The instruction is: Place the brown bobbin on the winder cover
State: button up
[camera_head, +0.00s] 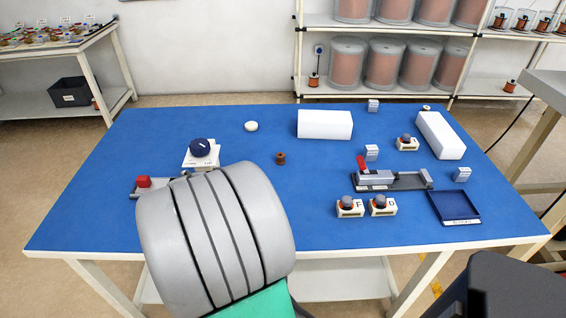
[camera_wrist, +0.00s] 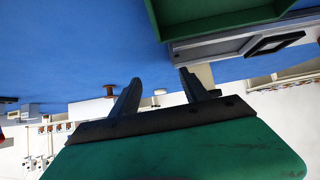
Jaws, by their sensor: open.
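The small brown bobbin (camera_head: 281,158) stands on the blue table, right of my grey arm. In the wrist view, which appears upside down, a small brown spool-like thing (camera_wrist: 109,90) shows beyond the left finger. A winder-like device (camera_head: 392,180) with a black base, grey block and red part stands right of centre. I cannot tell which surface is the winder cover. My gripper (camera_wrist: 160,77) is open, with nothing between its fingers. In the head view my arm hides it. A green-walled tray and grey rail (camera_wrist: 240,45) lie close to the fingers in the wrist view.
White boxes (camera_head: 325,125) (camera_head: 441,136) stand at the back. Labelled holders with grey-topped spools (camera_head: 350,208) (camera_head: 382,206) are in front of the device; a blue tray (camera_head: 453,207) is right.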

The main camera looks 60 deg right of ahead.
aim_at(280, 157)
jog(key=s+d+m+h, duration=0.1)
jog(key=s+d, duration=0.2)
jog(key=s+d+m+g+h, duration=0.1)
jog(key=s+d, duration=0.1)
jog(key=d, duration=0.2)
jog(key=s+d+m+h, duration=0.1)
jog(key=s+d, duration=0.2)
jog(key=shift+s+d+g+h, duration=0.3)
jog(key=shift+s+d+h, duration=0.05)
jog(key=shift+d+h, duration=0.05)
jog(key=x, duration=0.7)
jog(key=shift+s+d+r, duration=0.25)
jog(key=shift+d, duration=0.1)
jog(key=shift+c, duration=0.4)
grip_shut()
